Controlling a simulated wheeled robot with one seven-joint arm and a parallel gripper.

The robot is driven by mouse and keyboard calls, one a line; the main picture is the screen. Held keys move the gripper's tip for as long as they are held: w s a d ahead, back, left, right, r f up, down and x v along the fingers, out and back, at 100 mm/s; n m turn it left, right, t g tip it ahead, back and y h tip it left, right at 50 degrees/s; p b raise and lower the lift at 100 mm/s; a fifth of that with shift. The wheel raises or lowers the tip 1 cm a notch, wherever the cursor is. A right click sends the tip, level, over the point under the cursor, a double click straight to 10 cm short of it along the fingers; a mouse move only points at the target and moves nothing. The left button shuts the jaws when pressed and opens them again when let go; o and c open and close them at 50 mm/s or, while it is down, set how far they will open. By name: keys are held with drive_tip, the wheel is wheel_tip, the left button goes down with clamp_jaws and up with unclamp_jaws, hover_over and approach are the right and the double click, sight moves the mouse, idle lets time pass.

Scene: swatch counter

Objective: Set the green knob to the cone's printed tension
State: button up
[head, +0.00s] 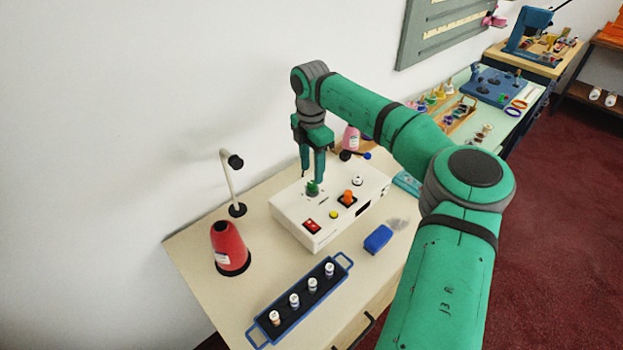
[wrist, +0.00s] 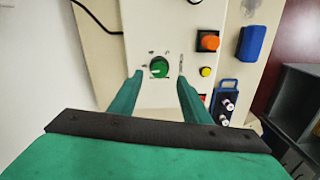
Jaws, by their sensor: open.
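The green knob (head: 313,188) is on the top of a white box (head: 290,210); it also shows in the wrist view (wrist: 159,67) as a round dial with a pale mark and small printed marks around it. My gripper (head: 312,180) points down over the knob, its open fingers on either side in the head view. In the wrist view my gripper (wrist: 159,75) has a finger to each side of the knob, apart from it. A red cone (head: 229,248) with a white label stands left of the box. Its print is too small to read.
On the box are an orange knob (head: 348,197), a yellow button (head: 334,214) and a red switch (head: 312,226). A blue tray (head: 260,331) with several small spools, a blue block (head: 378,239) and a bent lamp-like stand (head: 229,180) are nearby.

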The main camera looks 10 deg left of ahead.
sight(312, 184)
drive_tip(key=shift+f, duration=2.45)
drive_tip(key=c, duration=1)
